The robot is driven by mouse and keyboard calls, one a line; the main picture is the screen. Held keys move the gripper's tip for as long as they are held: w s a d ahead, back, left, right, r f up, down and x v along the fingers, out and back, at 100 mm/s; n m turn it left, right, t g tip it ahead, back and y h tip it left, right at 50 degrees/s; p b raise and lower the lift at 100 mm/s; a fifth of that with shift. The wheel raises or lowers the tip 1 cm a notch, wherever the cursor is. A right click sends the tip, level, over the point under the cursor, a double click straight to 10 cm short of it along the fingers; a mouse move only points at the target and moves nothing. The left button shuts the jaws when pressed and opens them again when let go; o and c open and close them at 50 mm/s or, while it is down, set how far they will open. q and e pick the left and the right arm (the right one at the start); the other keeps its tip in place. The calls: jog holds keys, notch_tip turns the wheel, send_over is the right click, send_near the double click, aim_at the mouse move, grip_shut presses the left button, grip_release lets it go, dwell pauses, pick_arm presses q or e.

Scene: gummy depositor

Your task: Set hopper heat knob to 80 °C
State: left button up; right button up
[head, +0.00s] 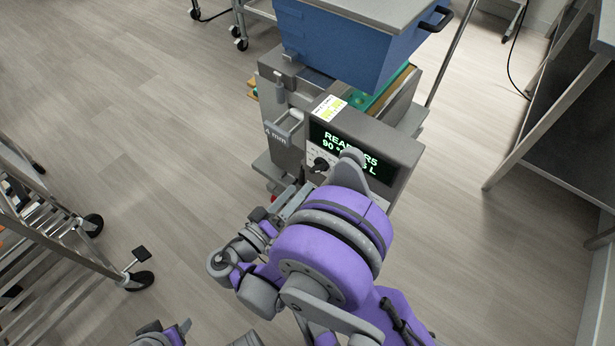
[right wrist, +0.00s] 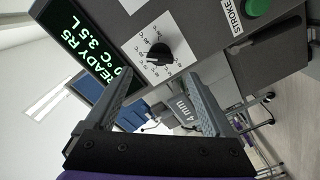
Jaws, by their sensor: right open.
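The hopper heat knob (right wrist: 160,53) is a black dial on a white scale plate in the right wrist view. In the head view the knob (head: 320,164) shows small, just below the display (head: 348,150). The display reads READY R5, with 90 ° legible on its second line. I cannot read which mark the knob points to. My right gripper (right wrist: 158,82) is open, its two fingers apart and below the knob in the wrist picture, with nothing between them. In the head view my right arm largely hides this gripper (head: 291,203).
A green button and a STROKE label (right wrist: 230,17) sit beside the knob on the panel. The blue hopper (head: 345,45) stands above the machine. A wire rack cart (head: 45,235) is at left and a metal table (head: 560,130) at right.

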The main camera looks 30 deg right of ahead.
jog(key=v, duration=0.3)
jog(key=shift+s+a, duration=0.1)
jog(key=shift+a, duration=0.15)
